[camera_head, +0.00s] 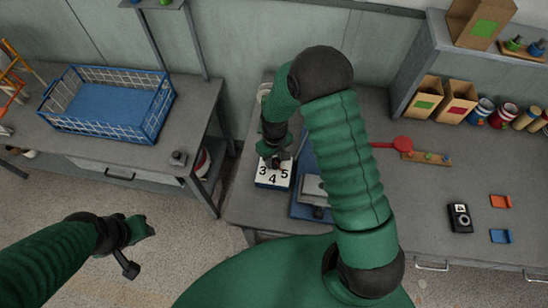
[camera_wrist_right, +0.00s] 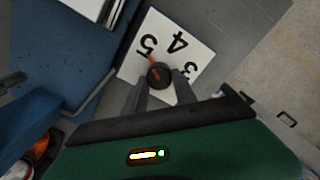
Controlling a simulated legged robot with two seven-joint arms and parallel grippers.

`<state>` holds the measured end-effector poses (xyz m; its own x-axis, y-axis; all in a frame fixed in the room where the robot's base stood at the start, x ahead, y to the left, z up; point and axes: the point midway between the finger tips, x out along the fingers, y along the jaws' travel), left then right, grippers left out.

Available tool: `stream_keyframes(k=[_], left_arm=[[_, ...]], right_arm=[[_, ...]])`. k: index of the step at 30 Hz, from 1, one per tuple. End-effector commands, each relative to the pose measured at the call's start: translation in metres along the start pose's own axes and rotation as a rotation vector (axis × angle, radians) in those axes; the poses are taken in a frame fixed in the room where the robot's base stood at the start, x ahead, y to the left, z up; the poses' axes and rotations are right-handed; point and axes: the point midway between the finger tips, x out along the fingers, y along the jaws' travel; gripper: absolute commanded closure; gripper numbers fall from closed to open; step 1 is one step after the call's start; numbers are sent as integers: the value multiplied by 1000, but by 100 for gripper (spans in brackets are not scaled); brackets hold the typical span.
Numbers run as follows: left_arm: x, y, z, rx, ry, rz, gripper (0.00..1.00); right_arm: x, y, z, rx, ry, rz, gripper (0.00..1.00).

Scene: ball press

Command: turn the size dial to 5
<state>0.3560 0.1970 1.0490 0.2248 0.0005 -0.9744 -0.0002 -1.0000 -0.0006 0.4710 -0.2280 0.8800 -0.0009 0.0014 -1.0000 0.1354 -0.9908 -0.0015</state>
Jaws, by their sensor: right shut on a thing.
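The size dial is a white plate (camera_head: 273,181) with black numbers 3, 4 and 5, on the right-hand bench. In the right wrist view the plate (camera_wrist_right: 205,50) carries a dark round knob (camera_wrist_right: 160,76) with a red-orange pointer. The pointer's tip lies toward the 5. My right gripper (camera_wrist_right: 161,80) has a finger on each side of the knob and is shut on it; in the head view the gripper (camera_head: 274,160) covers most of the knob. My left gripper (camera_head: 137,232) hangs over the floor, away from the dial; its jaws are unclear.
A blue-grey press (camera_head: 312,190) stands right beside the dial. A blue wire basket (camera_head: 108,98) is on the left bench. A red paddle-shaped thing (camera_head: 402,143), a black device (camera_head: 460,217) and small orange and blue pieces lie farther right. Boxes and cans line the back right.

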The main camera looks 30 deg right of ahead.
Motion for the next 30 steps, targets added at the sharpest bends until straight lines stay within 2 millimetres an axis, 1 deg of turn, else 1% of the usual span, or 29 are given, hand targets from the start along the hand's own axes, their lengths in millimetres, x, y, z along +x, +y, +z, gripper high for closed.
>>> stream_keyframes(k=[1,15,16,20,28,30], left_arm=[[0,0,0,0,0,0,64],[0,0,0,0,0,0,64],[0,0,0,0,0,0,64],[0,0,0,0,0,0,64],[0,0,0,0,0,0,64],[0,0,0,0,0,0,64]], right_arm=[[2,0,5,-7,-13,-2,100],[2,0,6,-19,-15,-2,100],[2,0,5,-19,-14,-1,63],[1,0,4,-19,-10,-1,46],[1,1,1,-18,-6,0,45],[-2,1,0,-18,-5,0,45]])
